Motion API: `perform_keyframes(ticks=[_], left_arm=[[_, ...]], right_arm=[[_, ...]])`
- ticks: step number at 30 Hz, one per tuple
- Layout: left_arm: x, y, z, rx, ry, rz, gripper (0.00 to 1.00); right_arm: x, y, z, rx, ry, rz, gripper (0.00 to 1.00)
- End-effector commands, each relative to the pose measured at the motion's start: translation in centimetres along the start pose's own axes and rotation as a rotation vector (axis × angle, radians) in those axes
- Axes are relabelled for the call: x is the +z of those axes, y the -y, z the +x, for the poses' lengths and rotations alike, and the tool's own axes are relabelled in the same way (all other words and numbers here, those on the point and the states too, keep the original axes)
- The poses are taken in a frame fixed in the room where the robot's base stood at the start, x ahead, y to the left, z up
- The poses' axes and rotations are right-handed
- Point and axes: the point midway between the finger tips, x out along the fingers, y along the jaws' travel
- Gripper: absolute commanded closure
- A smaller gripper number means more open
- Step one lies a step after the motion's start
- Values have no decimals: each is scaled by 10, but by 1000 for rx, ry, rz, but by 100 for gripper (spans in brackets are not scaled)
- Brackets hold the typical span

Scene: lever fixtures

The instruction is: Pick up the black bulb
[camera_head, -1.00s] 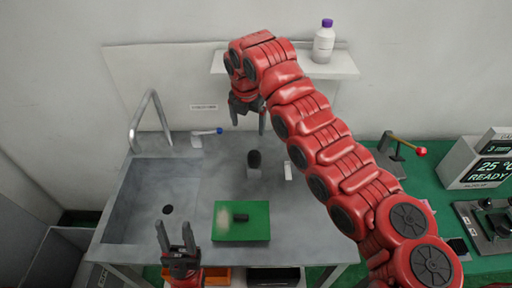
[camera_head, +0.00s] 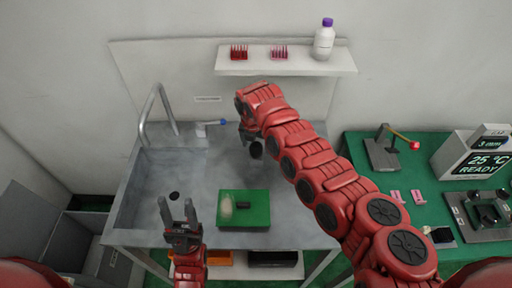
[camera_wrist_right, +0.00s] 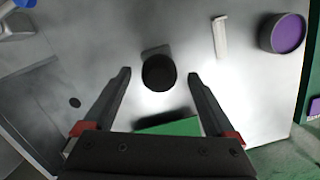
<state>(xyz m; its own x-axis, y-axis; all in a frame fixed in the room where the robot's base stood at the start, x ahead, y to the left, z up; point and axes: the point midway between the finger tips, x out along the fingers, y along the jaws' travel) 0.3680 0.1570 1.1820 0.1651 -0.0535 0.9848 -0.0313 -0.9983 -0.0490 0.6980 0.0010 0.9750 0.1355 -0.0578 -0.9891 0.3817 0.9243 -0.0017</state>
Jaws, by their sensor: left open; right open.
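The black bulb (camera_head: 256,150) is a dark rounded piece above the grey worktop, behind the green mat. It also shows in the right wrist view (camera_wrist_right: 159,73), centred between and beyond the fingertips. My right gripper (camera_head: 247,138) is open and empty, reaching down at the bulb from the back; contact cannot be told. Its two fingers (camera_wrist_right: 158,78) stand either side of the bulb in the wrist view. My arm partly hides the area around the bulb. My left gripper (camera_head: 178,211) is open and empty, pointing up at the front left, away from the bulb.
A green mat (camera_head: 230,218) with a small black piece (camera_head: 243,205) lies in front. A sink (camera_head: 150,190) and tap (camera_head: 160,100) are left. A shelf (camera_head: 300,67) holds a purple-capped bottle (camera_head: 324,42) and racks. A green table (camera_head: 375,185) with instruments stands right.

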Motion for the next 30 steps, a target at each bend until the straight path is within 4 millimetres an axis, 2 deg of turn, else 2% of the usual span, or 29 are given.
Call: perform_keyframes(ticks=[2,4,9,17,20,30], left_arm=[[-2,1,13,0,0,0,50],[-2,1,11,0,0,0,50],[-2,1,13,0,0,0,50],[-2,1,12,0,0,0,50],[-2,1,12,0,0,0,50],[-2,1,12,0,0,0,50]], right_arm=[[-2,-1,5,-3,-2,-1,9],[-1,-1,16,-2,2,-1,9],[0,-1,30,-1,1,0,9],[0,-1,32,1,2,1,9],[0,-1,32,1,2,1,24],[0,-1,32,1,2,1,85]])
